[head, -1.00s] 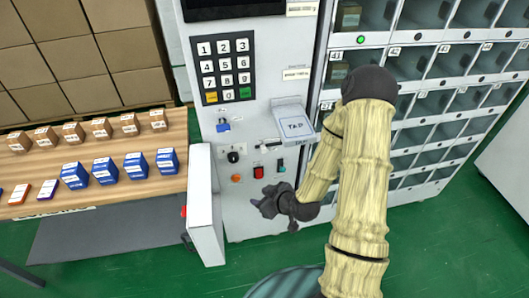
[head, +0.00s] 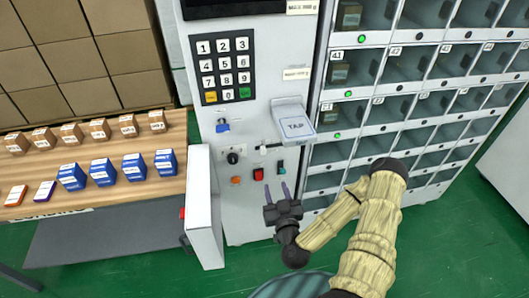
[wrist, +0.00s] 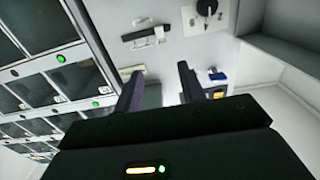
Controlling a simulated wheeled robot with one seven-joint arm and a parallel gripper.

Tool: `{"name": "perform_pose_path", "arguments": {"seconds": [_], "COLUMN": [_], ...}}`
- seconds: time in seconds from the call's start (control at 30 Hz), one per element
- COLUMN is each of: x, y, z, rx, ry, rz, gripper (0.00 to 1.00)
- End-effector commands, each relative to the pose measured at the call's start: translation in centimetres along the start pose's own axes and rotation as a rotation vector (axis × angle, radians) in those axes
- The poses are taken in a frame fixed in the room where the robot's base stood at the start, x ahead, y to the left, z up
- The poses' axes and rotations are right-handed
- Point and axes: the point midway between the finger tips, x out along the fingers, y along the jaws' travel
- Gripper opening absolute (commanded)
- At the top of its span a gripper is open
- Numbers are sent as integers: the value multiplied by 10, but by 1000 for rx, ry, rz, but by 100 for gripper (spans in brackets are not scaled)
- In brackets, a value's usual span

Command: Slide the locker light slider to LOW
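The light slider (head: 263,149) is a small white knob on a short dark horizontal slot in the grey control panel, left of and below the TAP pad. In the head view the knob sits at the slot's left part. In the wrist view, which is turned around, the slider (wrist: 159,32) shows beyond my fingers, with the dark slot running left from the knob. Its LOW marking is too small to read. My gripper (head: 278,187) is open and empty, below the slider and apart from it, fingers pointing up toward the panel. Both fingers (wrist: 158,73) show in the wrist view.
Near the slider are a black rotary knob (head: 233,158), a red switch (head: 258,174), a green switch (head: 281,167) and the jutting TAP pad (head: 295,126). A white open door (head: 205,205) stands out at the left. Lockers (head: 420,107) fill the right.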

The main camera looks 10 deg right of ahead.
Motion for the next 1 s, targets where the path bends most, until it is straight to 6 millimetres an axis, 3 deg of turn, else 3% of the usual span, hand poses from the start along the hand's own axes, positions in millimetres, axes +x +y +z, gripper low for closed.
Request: {"name": "perform_pose_path", "arguments": {"seconds": [0.63, 1.0], "x": [14, 29], "y": [-2, -1], "z": [9, 2], "rx": [-9, -5], "ry": [-20, 1], "rz": [-18, -7], "gripper": [40, 40]}}
